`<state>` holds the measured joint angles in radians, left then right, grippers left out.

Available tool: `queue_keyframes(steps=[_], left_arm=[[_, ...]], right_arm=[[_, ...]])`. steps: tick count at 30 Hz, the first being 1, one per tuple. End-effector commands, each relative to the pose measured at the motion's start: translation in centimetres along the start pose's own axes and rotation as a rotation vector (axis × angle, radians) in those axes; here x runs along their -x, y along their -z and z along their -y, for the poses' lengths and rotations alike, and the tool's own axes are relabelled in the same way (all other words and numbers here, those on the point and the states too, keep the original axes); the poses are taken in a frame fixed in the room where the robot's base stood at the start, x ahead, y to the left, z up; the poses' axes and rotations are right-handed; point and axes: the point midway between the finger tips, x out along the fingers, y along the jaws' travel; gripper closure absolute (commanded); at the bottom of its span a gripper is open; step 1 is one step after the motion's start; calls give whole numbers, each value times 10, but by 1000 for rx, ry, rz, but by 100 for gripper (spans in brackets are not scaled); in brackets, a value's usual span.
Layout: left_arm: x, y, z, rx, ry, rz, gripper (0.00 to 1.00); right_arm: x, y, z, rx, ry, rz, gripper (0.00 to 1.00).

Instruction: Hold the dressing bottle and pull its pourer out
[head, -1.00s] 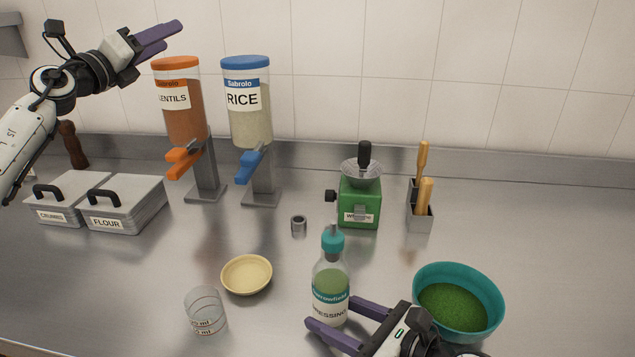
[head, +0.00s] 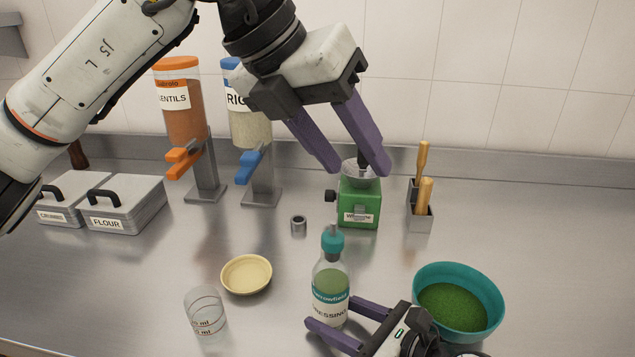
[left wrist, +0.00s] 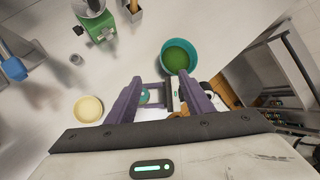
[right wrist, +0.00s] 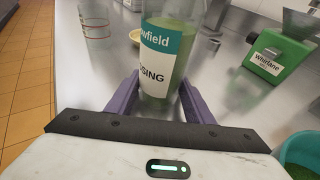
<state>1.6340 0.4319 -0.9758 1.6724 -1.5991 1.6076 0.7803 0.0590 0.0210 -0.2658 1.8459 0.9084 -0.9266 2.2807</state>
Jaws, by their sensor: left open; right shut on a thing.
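The dressing bottle (head: 331,284) stands upright on the steel counter, with green dressing inside and a teal pourer (head: 332,240) in its neck. My right gripper (head: 328,318) is shut on the bottle's lower body; the right wrist view shows the bottle (right wrist: 168,60) between its fingers (right wrist: 155,95). My left gripper (head: 362,170) is open and empty, high above and behind the bottle, fingers pointing down. In the left wrist view the teal pourer (left wrist: 145,97) shows from above between the open fingers, well below them.
A teal bowl of green herbs (head: 428,277) stands right of the bottle. A yellow dish (head: 246,288) and a measuring glass (head: 205,312) stand left. Behind are a green grinder (head: 359,203), a small metal cup (head: 299,225), a utensil holder (head: 419,219) and dispensers (head: 206,172).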

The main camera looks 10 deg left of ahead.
Motion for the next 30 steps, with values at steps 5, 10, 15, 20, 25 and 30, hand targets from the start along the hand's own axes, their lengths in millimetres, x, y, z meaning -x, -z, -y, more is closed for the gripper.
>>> queue_keyframes(steps=[5,10,15,20,25,30], left_arm=[[1,39,-9,-1,-235,-91,53],[1,51,-17,8,-324,-111,53],[-17,55,-24,11,-328,-116,53],[-46,58,-34,11,-326,-117,53],[-76,61,-44,11,-326,-116,53],[-97,63,-51,10,-325,-114,53]], right_arm=[[0,1,0,0,0,-1,79],[0,1,0,0,0,-1,79],[0,0,0,0,0,-1,79],[0,0,0,0,0,-1,79],[0,0,0,0,0,-1,79],[0,0,0,0,0,-1,79]])
